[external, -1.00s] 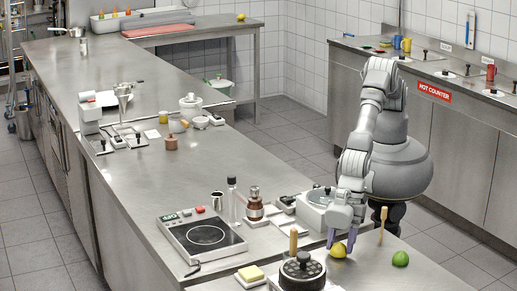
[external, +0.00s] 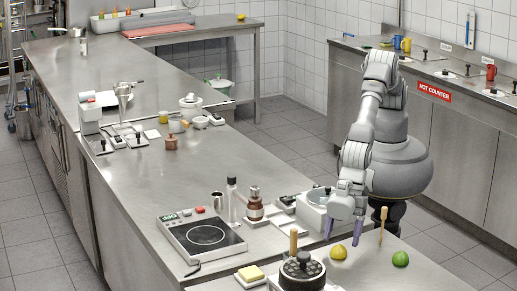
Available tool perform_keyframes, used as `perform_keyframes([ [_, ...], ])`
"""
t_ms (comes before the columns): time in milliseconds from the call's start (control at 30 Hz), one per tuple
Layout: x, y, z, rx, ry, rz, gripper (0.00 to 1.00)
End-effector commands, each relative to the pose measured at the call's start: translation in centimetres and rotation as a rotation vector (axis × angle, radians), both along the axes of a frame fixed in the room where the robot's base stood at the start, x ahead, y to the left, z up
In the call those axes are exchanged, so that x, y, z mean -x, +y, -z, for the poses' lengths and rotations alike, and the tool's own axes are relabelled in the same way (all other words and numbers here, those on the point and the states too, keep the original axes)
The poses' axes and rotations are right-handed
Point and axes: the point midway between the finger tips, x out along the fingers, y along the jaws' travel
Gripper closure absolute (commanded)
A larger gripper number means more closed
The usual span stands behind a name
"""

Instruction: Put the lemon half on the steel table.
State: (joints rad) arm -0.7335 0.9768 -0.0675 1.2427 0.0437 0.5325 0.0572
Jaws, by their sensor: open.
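The yellow lemon half (external: 338,252) rests on the near steel table (external: 400,277), between a wooden-handled item and an upright wooden stick. My gripper (external: 343,231) is just above and behind it, fingers pointing down. The two purple fingertips are spread apart with nothing between them. The gripper does not appear to touch the lemon half. Which way its cut face points is too small to tell.
A green lime (external: 400,259) lies to the right, past the upright wooden stick (external: 382,226).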

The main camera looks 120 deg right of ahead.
Motion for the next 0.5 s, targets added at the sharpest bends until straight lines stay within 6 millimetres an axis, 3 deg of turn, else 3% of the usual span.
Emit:
perform_keyframes([
  [33, 0.3, -0.2, -1.6, -0.002, -0.002, 0.0, 0.27],
  [233, 1.8, -1.3, -5.9, -0.001, -0.002, 0.0, 0.27],
  [500, 2.9, -2.0, -8.6, -0.001, 0.001, 0.0, 0.27],
])
